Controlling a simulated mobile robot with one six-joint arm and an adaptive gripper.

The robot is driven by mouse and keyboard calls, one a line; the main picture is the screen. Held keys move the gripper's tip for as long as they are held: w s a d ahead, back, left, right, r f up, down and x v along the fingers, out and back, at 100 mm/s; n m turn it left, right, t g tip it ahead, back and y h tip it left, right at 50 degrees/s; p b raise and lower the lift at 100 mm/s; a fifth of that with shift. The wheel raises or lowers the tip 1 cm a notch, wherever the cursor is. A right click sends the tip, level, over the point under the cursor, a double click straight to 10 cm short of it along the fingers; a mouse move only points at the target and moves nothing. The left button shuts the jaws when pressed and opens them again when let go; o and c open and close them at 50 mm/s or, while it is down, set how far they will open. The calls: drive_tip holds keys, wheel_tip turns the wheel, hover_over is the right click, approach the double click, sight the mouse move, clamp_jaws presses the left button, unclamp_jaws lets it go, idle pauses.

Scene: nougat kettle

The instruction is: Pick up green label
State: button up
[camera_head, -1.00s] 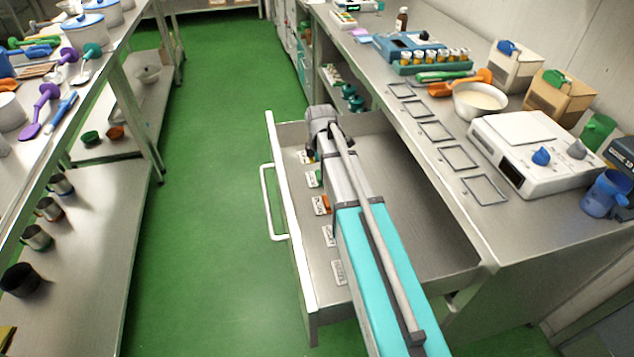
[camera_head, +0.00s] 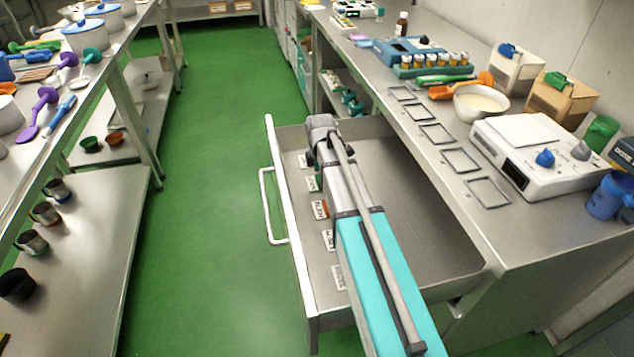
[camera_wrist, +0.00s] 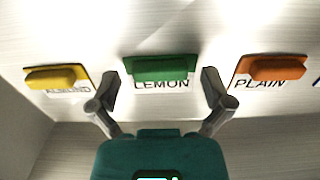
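The green label (camera_wrist: 158,70) is a white tag marked LEMON with a green grip block on top. In the wrist view it sits at the top centre. It also shows in the head view (camera_head: 312,183), on the floor of the open drawer near its left wall. My gripper (camera_wrist: 160,88) is open, with one finger on each side of the label's lower part. Its fingers look empty, and I cannot tell how high they are above the label. In the head view my arm hides the gripper's fingers.
The yellow ALMOND label (camera_wrist: 58,77) lies left of the green one and the orange PLAIN label (camera_wrist: 270,68) lies right of it. More labels lie along the drawer (camera_head: 283,186). The counter (camera_head: 545,215) stands to the right. Most of the drawer floor looks clear.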

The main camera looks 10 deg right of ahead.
drive_tip(key=c, duration=0.7)
drive_tip(key=shift+r, duration=0.15)
wheel_tip(320, 180, up, 3)
drive_tip(key=p, duration=0.3)
drive_tip(key=shift+f, duration=0.2)
drive_tip(key=s+r+p, duration=0.3)
drive_tip(key=s, duration=0.1)
drive_tip(key=s+r+p, duration=0.3)
drive_tip(key=s, duration=0.2)
drive_tip(key=s+r+p, duration=0.4)
drive_tip(key=s, duration=0.1)
drive_tip(key=shift+a, duration=0.2)
drive_tip(key=shift+r, duration=0.15)
